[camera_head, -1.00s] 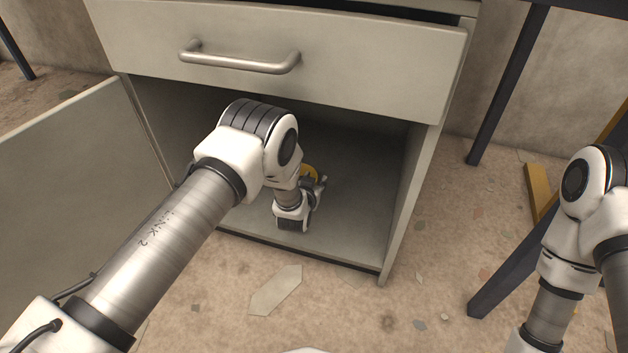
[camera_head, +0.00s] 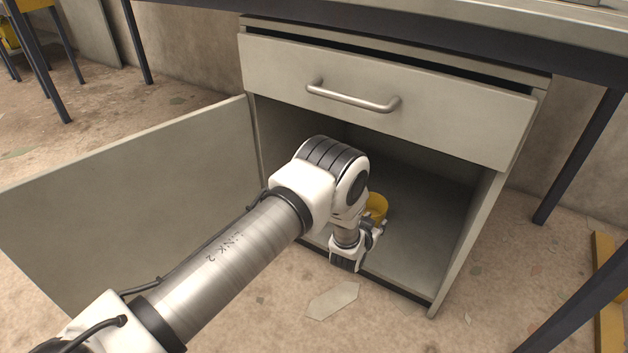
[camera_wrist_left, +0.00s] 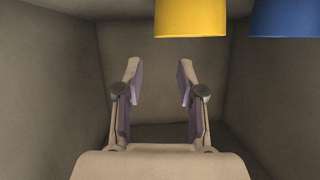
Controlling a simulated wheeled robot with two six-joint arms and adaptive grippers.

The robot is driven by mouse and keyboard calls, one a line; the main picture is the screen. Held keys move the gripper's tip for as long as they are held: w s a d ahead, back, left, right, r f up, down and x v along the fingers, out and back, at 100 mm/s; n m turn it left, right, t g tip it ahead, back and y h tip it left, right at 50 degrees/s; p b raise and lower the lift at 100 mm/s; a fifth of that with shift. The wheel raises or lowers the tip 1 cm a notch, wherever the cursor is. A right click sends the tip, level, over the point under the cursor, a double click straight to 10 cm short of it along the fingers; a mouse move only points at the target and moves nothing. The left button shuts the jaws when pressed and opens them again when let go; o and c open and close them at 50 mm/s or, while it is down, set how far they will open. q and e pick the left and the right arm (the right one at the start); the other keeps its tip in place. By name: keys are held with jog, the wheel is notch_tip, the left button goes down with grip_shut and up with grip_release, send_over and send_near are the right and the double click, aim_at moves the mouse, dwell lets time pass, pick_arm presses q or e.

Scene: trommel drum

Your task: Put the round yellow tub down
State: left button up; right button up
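The round yellow tub (camera_head: 377,207) is inside the open cabinet compartment, partly hidden behind my left wrist in the head view. In the left wrist view the yellow tub (camera_wrist_left: 190,18) is at the top edge, cut off by the frame. My left gripper (camera_wrist_left: 158,68) has its two fingers spread with nothing between them, and a gap shows between them and the tub. In the head view the left gripper (camera_head: 379,229) is small, just in front of the tub. My right gripper is out of view.
A blue container (camera_wrist_left: 285,18) is beside the yellow tub. A dark table leg (camera_head: 580,155) and yellow bar (camera_head: 607,300) are at right.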

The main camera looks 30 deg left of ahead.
pick_arm(q)
jog(key=s+a+f+g, duration=0.3)
jog(key=s+f+g, duration=0.15)
jog(key=s, duration=0.85)
jog(key=s+a+f+g, duration=0.25)
jog(key=s+f, duration=0.25)
jog(key=s, duration=0.7)
jog(key=s+r+g, duration=0.1)
jog(key=s+g, duration=0.2)
jog(key=s, duration=0.7)
jog(key=s+r+n+g, duration=0.1)
jog(key=s+r+g, duration=0.1)
jog(key=s, duration=0.8)
jog(key=shift+s+g, duration=0.3)
jog(key=shift+g, duration=0.3)
